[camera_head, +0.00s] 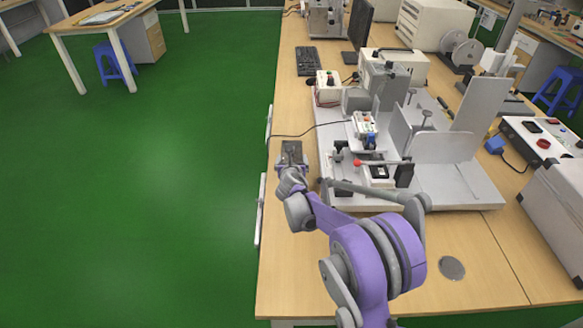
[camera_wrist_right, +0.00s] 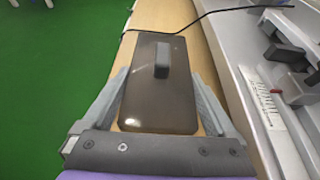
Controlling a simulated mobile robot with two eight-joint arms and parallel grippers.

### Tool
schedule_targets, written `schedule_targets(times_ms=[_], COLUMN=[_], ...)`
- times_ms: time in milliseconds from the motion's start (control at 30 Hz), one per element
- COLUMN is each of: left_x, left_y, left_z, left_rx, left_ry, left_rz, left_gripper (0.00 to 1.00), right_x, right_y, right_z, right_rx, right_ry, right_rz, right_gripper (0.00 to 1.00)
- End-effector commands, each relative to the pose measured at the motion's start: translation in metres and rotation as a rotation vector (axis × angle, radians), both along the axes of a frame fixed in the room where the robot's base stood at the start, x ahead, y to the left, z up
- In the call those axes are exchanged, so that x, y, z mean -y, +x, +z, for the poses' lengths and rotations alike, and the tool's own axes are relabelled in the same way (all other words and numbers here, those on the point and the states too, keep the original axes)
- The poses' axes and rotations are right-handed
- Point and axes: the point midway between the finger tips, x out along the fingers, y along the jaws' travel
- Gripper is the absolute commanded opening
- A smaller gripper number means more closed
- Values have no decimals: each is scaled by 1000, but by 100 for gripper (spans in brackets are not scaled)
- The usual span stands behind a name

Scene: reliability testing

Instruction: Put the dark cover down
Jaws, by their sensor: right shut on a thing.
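The dark cover (camera_wrist_right: 150,108) is a flat, brown-grey rectangular plate with a small dark block-like handle (camera_wrist_right: 162,60) on top. In the right wrist view it lies between the two fingers of my right gripper (camera_wrist_right: 160,85), which is shut on its long sides. In the head view the cover (camera_head: 292,148) is small, at the left edge of the workbench, with my right gripper (camera_head: 292,163) around it. I cannot tell whether it touches the table or hangs just above it. My left gripper is not in view.
A grey test fixture (camera_head: 440,180) with a red-knobbed lever (camera_head: 358,162) stands close to the right of the cover. A black cable (camera_head: 305,134) runs across the bench just beyond it. The wooden bench (camera_head: 290,270) is bare at the front left; green floor (camera_head: 150,220) lies beyond its left edge.

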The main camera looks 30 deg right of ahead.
Motion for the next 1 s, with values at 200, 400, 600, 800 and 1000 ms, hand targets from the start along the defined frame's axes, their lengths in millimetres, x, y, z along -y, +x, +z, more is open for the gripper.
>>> schedule_targets(times_ms=[200,400,600,800,1000], left_x=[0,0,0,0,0], left_y=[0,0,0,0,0], left_z=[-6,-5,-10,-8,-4], left_rx=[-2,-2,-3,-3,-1], left_ry=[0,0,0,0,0], left_rz=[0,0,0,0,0], left_gripper=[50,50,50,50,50], right_x=[0,0,0,0,-2], right_y=[0,0,0,0,-3], right_z=[-30,-31,-35,-34,-28], right_rx=[0,0,0,0,0], right_ry=[-1,-1,-1,0,0], right_rz=[0,0,0,0,1], right_gripper=[37,37,94,100,100])
